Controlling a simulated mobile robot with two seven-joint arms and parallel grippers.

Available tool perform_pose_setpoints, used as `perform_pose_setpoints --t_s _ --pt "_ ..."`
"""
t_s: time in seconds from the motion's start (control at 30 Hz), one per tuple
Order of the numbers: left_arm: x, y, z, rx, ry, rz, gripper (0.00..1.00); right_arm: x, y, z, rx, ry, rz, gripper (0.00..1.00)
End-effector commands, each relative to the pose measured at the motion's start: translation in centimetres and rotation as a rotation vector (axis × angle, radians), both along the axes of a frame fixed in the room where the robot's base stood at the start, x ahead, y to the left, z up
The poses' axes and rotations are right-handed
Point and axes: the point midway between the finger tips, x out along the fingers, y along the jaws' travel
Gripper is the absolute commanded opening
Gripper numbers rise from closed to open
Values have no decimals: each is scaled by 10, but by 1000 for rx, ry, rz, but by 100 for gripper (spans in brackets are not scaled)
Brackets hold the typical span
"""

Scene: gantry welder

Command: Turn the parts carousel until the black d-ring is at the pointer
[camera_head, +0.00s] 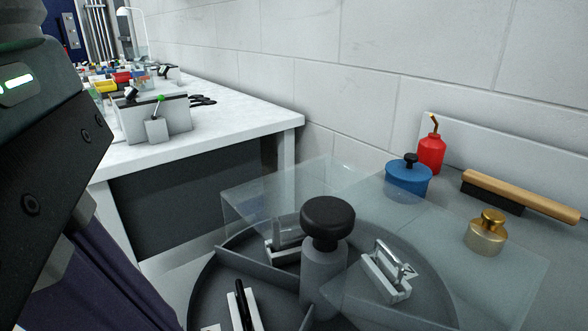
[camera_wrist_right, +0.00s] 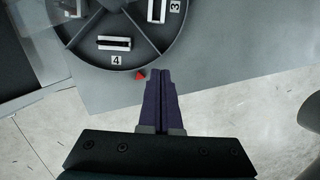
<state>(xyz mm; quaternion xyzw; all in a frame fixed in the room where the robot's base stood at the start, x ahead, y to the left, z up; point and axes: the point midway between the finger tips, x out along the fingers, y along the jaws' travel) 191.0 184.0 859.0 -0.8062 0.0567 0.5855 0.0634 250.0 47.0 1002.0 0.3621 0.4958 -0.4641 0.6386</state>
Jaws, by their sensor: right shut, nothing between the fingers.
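The grey parts carousel (camera_head: 205,275) has a black-topped central knob (camera_head: 327,222) and walls between its compartments. A black part (camera_head: 242,300) stands in a white holder in the front left compartment; I cannot tell whether it is the d-ring. A silver metal part (camera_head: 388,268) sits in the right compartment. In the right wrist view, the red pointer (camera_wrist_right: 140,75) is at the rim by the compartment labelled 4, which holds a dark part in a white holder (camera_wrist_right: 114,43). My right gripper (camera_wrist_right: 159,72) is shut and empty, beside the pointer near the rim. My left gripper is out of view.
A clear cover (camera_head: 255,195) lies over part of the carousel. A blue pot (camera_head: 408,180), red bottle (camera_head: 431,155), brass container (camera_head: 486,235) and wooden brush (camera_head: 515,193) stand on the right, near the wall. A white workbench (camera_head: 230,115) is at the back left.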

Motion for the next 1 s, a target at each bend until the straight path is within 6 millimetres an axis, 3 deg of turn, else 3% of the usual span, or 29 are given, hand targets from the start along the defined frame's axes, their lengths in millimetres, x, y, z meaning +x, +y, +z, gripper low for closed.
perform_pose_setpoints --t_s 0.47,0.7,1.0 --pt "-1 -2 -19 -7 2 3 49 7 -23 -93 0 4 -2 0" --pt "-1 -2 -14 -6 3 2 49 17 -53 -91 2 2 0 0" --pt "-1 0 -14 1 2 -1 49 19 -60 -91 2 2 2 0"
